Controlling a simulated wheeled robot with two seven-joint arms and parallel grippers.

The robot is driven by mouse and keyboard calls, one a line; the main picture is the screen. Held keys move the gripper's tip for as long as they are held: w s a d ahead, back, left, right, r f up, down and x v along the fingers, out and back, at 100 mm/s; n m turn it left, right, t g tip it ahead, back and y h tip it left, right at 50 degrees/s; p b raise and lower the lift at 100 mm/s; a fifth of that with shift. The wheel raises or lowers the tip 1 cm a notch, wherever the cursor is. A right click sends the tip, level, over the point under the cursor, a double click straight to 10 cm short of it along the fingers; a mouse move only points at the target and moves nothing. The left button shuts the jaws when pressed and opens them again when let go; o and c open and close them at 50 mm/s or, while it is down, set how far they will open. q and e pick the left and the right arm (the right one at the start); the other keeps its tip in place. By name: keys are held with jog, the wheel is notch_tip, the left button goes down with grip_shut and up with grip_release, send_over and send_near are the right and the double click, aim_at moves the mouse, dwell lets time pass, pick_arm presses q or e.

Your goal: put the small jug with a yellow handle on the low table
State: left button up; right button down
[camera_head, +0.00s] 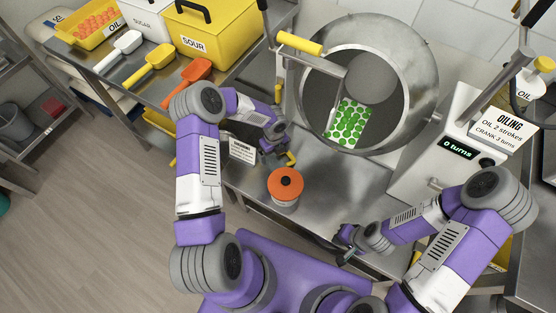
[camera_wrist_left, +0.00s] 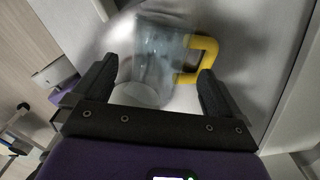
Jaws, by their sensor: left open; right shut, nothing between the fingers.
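The small clear jug (camera_wrist_left: 158,62) with a yellow handle (camera_wrist_left: 207,45) shows in the left wrist view, ahead of and between the two open fingers of my left gripper (camera_wrist_left: 160,88). I cannot tell whether the fingers touch it. In the head view my left gripper (camera_head: 274,152) hides most of the jug, and a bit of its yellow handle (camera_head: 291,158) shows beside the fingers. The jug is over a low steel table (camera_head: 325,195). My right gripper (camera_head: 345,245) is shut and empty near the steel table's front edge.
An orange-lidded pot (camera_head: 285,186) stands on the steel table. A tilted steel drum (camera_head: 400,95) with green gummies is behind, and the oiling machine (camera_head: 440,150) is at right. Scoops and SUGAR and SOUR boxes (camera_head: 215,40) fill the left bench. Bare steel lies right of the pot.

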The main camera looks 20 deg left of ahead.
pick_arm(q)
jog(key=f, duration=0.2)
jog(key=f+b, duration=0.1)
jog(key=f, duration=0.1)
jog(key=f+b, duration=0.1)
jog(key=f, duration=0.1)
jog(key=shift+s+d+f, duration=0.1)
jog(key=shift+s, duration=0.15)
pick_arm(e)
notch_tip(320, 180, down, 3)
jog(key=shift+r, duration=0.2)
pick_arm(q)
jog(key=shift+c, duration=0.6)
pick_arm(e)
jog(key=shift+r, duration=0.1)
pick_arm(q)
jog(key=c, duration=0.8)
jog(key=shift+c, duration=0.2)
jog(key=shift+r, duration=0.2)
